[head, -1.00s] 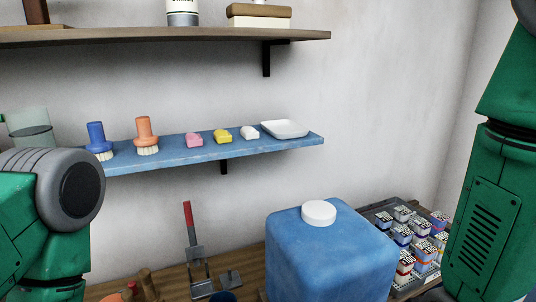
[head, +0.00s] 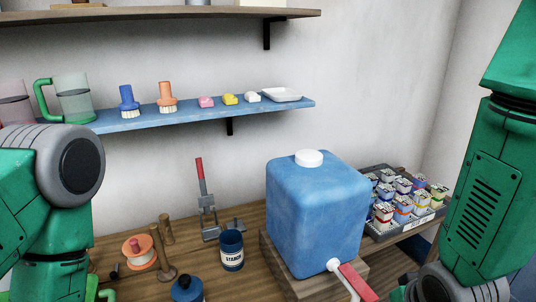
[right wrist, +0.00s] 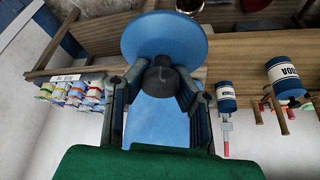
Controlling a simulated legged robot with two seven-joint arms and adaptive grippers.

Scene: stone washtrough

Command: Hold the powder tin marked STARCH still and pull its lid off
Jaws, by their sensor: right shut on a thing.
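The dark blue tin marked STARCH (head: 232,256) stands upright on the wooden bench, left of the blue jug. Its top looks open and dark, with no lid on it. It also shows in the right wrist view (right wrist: 226,89). In the right wrist view my right gripper (right wrist: 161,80) is shut on the dark knob of a round blue lid (right wrist: 165,35), held clear of the tin. In the head view that gripper is out of frame; only my right arm shows. My left gripper is out of view and no hand shows on the STARCH tin.
A second blue tin (head: 187,289) with a dark knob stands nearer; its SODA label shows in the wrist view (right wrist: 285,71). The big blue jug (head: 315,215) has a red-handled tap (head: 357,281). A tray (head: 402,228) of several small boxes lies right. An orange spool (head: 138,251) stands left.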

